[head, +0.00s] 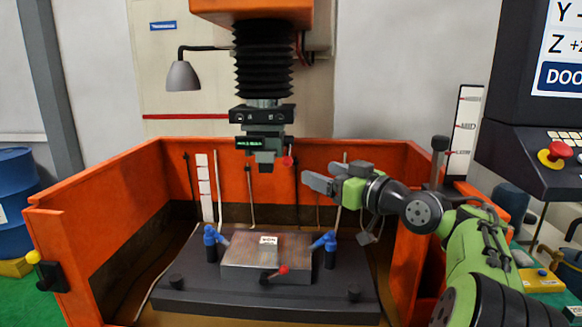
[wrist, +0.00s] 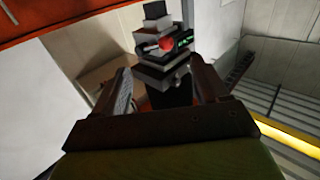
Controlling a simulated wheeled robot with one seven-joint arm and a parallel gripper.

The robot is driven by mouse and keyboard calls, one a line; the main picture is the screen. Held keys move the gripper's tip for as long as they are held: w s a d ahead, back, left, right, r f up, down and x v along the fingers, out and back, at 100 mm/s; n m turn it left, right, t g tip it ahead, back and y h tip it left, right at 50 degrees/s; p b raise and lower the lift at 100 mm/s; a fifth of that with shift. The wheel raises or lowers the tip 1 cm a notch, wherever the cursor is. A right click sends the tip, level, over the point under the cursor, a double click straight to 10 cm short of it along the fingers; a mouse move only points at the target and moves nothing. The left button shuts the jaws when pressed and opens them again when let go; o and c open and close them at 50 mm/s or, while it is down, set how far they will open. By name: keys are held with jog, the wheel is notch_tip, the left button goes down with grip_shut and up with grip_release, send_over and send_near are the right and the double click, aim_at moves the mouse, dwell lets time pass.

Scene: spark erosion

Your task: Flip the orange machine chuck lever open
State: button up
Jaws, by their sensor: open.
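The orange machine's chuck (head: 262,143) hangs under a black bellows, with a small green display on its face. A lever with a red ball knob (head: 289,161) sits at its right side. My gripper (head: 318,180) is to the right of the knob and a little lower, pointing left, apart from it. In the wrist view the gripper (wrist: 163,85) is open and empty. The red knob (wrist: 166,43) appears beyond and between its fingers, against the chuck (wrist: 165,65). The lever's shaft is too small to make out clearly.
The orange tank wall (head: 110,190) surrounds a dark table (head: 200,300). A metal block (head: 240,252) with blue clamps (head: 211,236) and another red-knobbed lever (head: 282,270) sits below the chuck. A grey lamp (head: 183,76) hangs left; a control panel (head: 535,140) stands right.

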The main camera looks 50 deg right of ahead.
aim_at(291, 161)
jog(key=w, duration=0.3)
jog(key=w+d+p, duration=0.1)
jog(key=w, duration=0.7)
jog(key=shift+w+d, duration=0.15)
jog(key=shift+c, duration=0.5)
